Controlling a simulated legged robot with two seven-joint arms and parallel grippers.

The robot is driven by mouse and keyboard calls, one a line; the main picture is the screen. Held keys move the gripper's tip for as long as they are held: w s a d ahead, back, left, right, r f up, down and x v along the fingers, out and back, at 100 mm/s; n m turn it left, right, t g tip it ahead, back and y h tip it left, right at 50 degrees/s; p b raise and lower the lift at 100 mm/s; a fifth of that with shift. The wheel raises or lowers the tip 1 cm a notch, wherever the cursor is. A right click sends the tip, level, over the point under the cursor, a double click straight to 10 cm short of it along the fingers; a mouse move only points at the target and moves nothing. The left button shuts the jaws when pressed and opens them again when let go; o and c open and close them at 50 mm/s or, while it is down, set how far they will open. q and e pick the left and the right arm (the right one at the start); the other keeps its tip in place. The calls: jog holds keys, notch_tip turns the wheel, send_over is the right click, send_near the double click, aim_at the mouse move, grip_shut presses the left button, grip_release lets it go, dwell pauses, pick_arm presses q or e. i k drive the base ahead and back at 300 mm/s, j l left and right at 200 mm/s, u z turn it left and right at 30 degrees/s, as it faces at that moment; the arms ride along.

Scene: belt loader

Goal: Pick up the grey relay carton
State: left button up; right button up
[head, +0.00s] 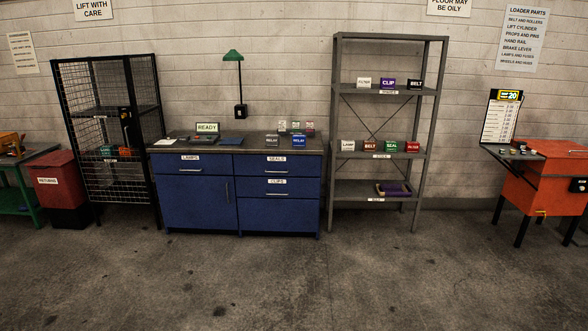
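Two small cartons with labels that appear to read RELAY stand at the right end of the blue workbench's dark top (232,144). The left one (271,141) looks dark grey, and the right one (299,141) looks blue. The colours and print are small, so I cannot be fully sure of them. Neither of my grippers is in view, and nothing is touching the cartons.
A grey shelf rack (333,190) with labelled cartons stands to the right. A wire cage (128,180) and red bin (55,187) are left. The floor (290,280) in front is clear.

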aim_at(271, 140)
jog(key=i, duration=2.65)
